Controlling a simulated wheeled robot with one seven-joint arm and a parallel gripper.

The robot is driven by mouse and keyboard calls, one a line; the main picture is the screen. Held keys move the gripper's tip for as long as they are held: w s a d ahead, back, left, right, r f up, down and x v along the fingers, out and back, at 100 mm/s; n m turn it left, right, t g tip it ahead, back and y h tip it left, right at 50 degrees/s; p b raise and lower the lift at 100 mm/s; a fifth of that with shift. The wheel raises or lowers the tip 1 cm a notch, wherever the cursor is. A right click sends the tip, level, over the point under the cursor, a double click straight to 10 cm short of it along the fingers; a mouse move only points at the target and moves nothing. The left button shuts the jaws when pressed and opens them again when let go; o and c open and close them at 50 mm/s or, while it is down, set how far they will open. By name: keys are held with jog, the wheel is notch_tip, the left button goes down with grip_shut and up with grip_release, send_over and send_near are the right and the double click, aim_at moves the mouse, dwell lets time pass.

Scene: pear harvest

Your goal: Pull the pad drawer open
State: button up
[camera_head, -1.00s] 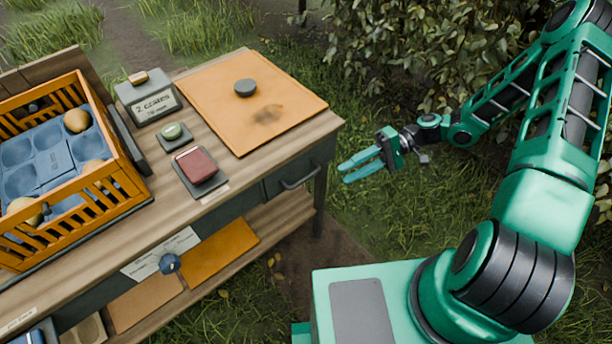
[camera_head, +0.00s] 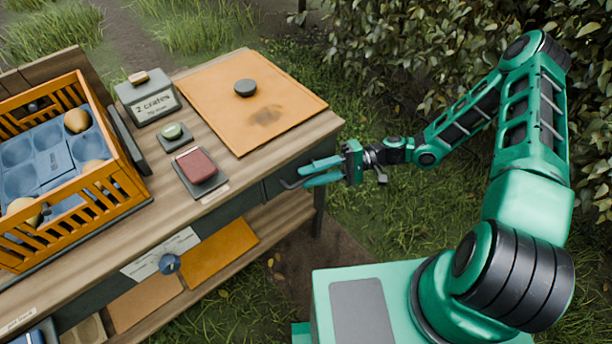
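The pad drawer (camera_head: 272,188) is a dark grey front under the right end of the wooden bench top, and it looks shut. Its dark bar handle (camera_head: 288,184) is mostly hidden by my gripper's fingers. My gripper (camera_head: 306,174) is teal, with two fingers pointing left at the handle. The fingers look spread apart, with one near the handle's height and one just above it. I cannot tell whether they touch the handle or stand in front of it.
A bench leg (camera_head: 319,205) stands below my gripper. Bushes stand behind my arm.

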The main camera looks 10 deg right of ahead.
jog(key=shift+x, duration=0.95)
grip_shut()
jog(key=shift+d, duration=0.1)
